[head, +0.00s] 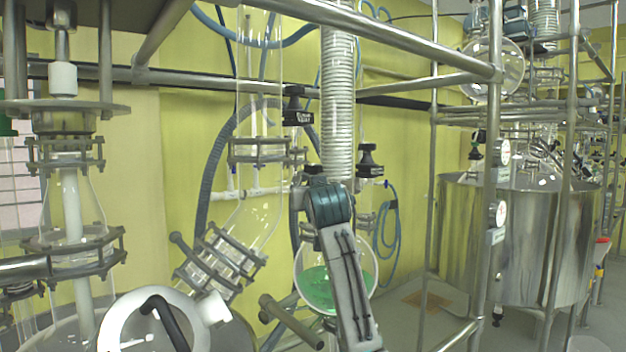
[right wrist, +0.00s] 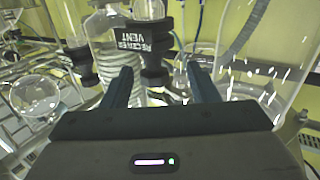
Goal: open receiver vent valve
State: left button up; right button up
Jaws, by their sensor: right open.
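The receiver vent valve (right wrist: 154,62) is a black knob-shaped fitting with a black tag (right wrist: 133,40) in the right wrist view. The tag's white lettering reads RECEIVER VENT. My right gripper (right wrist: 159,70) is open and empty. Its two dark fingers point toward the valve, which shows between the fingertips; I cannot tell how much gap is left. In the head view my right arm reaches up to the glassware and hides its own fingers. A black tagged valve (head: 298,105) shows just above it there, its lettering too small to read. My left gripper is not in view.
A coiled condenser (head: 338,90) stands behind my right arm, above a round flask (head: 317,285) with green liquid. Another black valve (head: 370,158) is to the right. Metal frame bars (head: 400,42) cross overhead. A steel vessel (head: 530,235) stands at the right.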

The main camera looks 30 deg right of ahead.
aim_at(313, 172)
jog(key=shift+t, duration=0.3)
jog(key=w+d+r+p, duration=0.1)
jog(key=w, duration=0.1)
jog(key=w+d+r+p, duration=0.1)
jog(key=w+d+p, duration=0.1)
jog(key=w, duration=0.1)
jog(key=w+d+r+p, duration=0.2)
jog(key=w, duration=0.1)
jog(key=shift+d, duration=0.15)
jog(key=shift+w+d+f, duration=0.15)
jog(key=shift+w+f, duration=0.05)
jog(key=shift+w, duration=0.2)
jog(key=shift+c, duration=0.2)
jog(key=c, duration=0.7)
